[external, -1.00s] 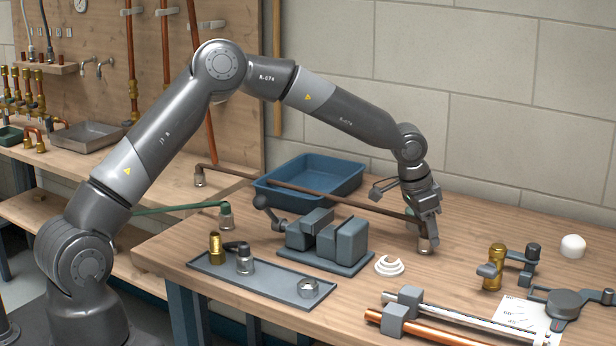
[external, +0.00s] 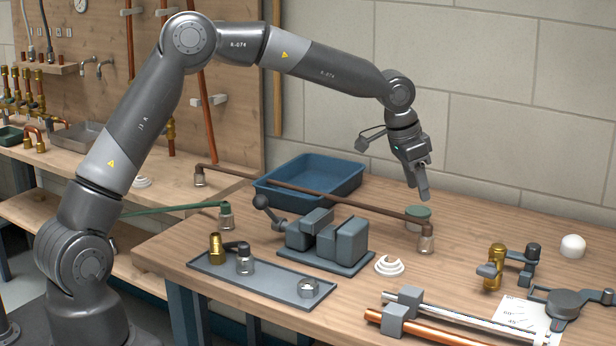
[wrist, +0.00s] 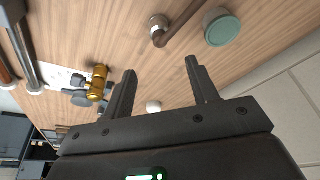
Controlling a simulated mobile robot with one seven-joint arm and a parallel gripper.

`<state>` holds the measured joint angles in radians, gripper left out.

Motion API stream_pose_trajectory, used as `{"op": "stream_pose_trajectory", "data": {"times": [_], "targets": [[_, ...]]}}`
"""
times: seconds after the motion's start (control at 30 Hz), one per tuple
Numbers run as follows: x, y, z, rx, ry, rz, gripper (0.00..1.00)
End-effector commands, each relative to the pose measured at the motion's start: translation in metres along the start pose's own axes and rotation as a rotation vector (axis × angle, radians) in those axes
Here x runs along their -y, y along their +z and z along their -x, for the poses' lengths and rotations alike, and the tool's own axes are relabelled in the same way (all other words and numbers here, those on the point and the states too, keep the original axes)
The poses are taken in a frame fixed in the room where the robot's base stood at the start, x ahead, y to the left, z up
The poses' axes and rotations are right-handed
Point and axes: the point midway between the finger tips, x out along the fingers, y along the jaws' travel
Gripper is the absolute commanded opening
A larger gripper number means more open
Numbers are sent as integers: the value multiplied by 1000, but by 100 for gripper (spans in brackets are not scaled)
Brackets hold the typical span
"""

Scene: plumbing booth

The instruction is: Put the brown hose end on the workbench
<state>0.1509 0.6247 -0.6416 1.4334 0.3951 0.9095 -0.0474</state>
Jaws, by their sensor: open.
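The brown hose (external: 320,194) runs across the workbench (external: 455,315), from a metal fitting (external: 199,177) at the left to the brown hose end (external: 426,238) at the right. That end is a silvery fitting standing on the bench top, beside a green-topped round container. It also shows in the wrist view (wrist: 158,28), with the brown hose leading away from it. My gripper (external: 424,195) is open and empty, raised above the hose end and apart from it. In the wrist view my two fingers (wrist: 158,85) have nothing between them.
A blue tray (external: 310,195) and a grey vise (external: 325,250) stand left of the hose end. The green-topped container (external: 417,212) is just behind it. A white coil (external: 389,266), a brass valve (external: 495,268) and clamped pipes (external: 450,312) lie in front and right.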

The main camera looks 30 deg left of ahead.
Motion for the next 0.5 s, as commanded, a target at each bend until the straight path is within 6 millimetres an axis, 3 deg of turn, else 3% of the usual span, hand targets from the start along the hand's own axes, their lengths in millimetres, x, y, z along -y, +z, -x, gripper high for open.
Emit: {"op": "stream_pose_trajectory", "data": {"times": [0.23,0.5], "targets": [[10,19,34,5,-48,13,54],[43,96,111,19,-184,100,54]]}}
